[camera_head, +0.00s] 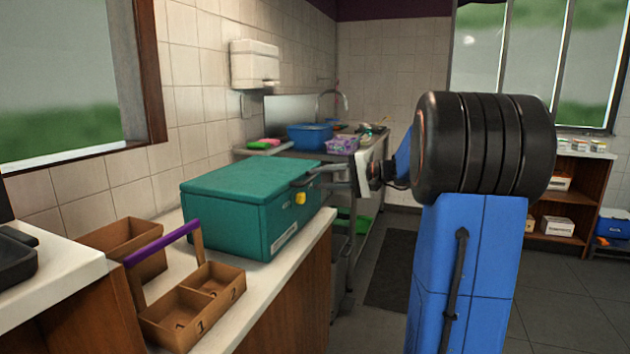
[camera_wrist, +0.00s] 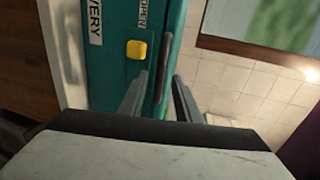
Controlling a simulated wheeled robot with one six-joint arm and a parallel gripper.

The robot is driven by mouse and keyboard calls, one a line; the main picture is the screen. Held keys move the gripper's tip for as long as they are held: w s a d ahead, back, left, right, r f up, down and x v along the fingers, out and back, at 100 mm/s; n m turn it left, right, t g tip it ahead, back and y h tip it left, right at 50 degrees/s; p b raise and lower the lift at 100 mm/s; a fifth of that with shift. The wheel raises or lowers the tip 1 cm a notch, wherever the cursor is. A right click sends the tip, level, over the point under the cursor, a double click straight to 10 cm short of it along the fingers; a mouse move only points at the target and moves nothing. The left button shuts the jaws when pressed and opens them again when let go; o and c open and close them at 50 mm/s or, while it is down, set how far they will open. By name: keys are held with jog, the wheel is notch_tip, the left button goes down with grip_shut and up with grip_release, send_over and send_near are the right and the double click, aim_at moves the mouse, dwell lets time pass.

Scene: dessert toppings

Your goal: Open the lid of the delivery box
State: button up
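The teal delivery box (camera_head: 225,222) stands on the white counter with its lid (camera_head: 250,177) closed. A dark bar-like handle (camera_wrist: 164,62) sticks out along the lid edge. My gripper (camera_head: 322,174) is at the box's right end, by the handle. In the wrist view my gripper (camera_wrist: 160,90) has its fingers apart, one on each side of the handle's line; I cannot tell whether either touches it.
A wooden caddy (camera_head: 205,290) with a purple handle (camera_head: 165,241) stands left of the box on the counter (camera_head: 285,262). A blue basin (camera_head: 310,137) and a purple patterned container (camera_head: 342,145) are behind, near the sink. The floor (camera_head: 385,325) right of the counter is open.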

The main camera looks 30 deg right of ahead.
jog(key=shift+x, duration=1.25)
grip_shut()
jog(key=shift+r, duration=0.15)
